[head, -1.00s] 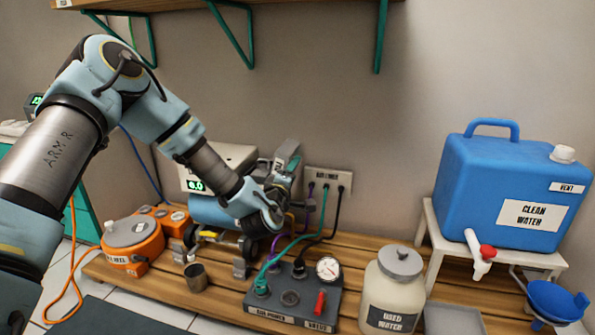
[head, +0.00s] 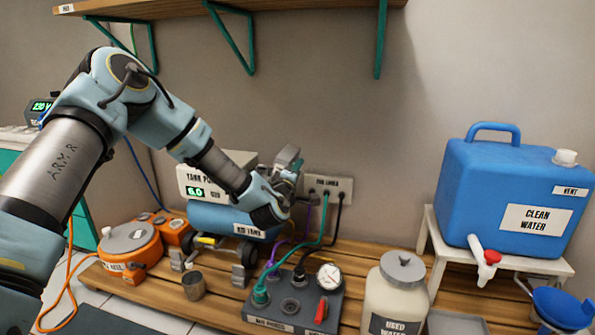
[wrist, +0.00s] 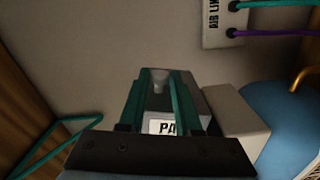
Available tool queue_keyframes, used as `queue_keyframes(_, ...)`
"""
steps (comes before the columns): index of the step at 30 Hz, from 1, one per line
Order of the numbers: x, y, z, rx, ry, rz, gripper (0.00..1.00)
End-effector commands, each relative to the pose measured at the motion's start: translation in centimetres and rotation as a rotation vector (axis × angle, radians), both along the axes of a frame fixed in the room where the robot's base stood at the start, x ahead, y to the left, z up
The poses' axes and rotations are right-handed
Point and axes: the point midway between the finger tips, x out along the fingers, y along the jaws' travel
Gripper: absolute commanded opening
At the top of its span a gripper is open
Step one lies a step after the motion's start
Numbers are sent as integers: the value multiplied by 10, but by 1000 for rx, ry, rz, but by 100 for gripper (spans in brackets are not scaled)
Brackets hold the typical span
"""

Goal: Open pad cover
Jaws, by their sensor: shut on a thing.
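My gripper (head: 287,158) is at the back of the bench, above the right end of the blue air tank (head: 215,221) and near the wall. In the wrist view my gripper (wrist: 162,95) has two teal fingers close together, shut on a grey-white piece with a pale knob-like end.
The wall plate (head: 329,186) with purple, green and black lines is close right of my gripper. A control box (head: 290,305) with gauge and red valve, a used-water jar (head: 394,295) and a metal cup (head: 194,285) stand in front. A shelf (head: 230,8) hangs above.

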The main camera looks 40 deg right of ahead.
Motion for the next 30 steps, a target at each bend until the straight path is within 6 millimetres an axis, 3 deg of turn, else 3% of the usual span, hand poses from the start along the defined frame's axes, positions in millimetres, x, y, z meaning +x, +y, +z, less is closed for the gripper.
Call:
queue_keyframes(7, 0, 0, 0, 1, 1, 0, 0)
queue_keyframes(30, 0, 0, -1, 1, 1, 0, 0)
